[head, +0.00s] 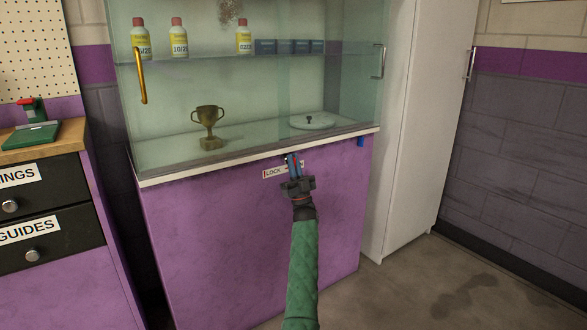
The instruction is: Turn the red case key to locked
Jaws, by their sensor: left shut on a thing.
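My left gripper (293,161) reaches up from the bottom to the purple front of the glass display case (225,215), just under its white ledge. Its fingers are shut on the red key, of which only a small bit of red shows between them. The key's angle and the lock itself are hidden by the fingers. A white label (271,173) reading "LOCK" sits right behind the fingers, partly covered. My right gripper is not in view.
Behind the glass are a trophy (208,127), a white round lid (311,121) and several bottles and blue boxes. A small blue piece (361,141) is on the case front at right. A drawer unit (45,215) stands left, a white cabinet (420,130) right. The floor at right is clear.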

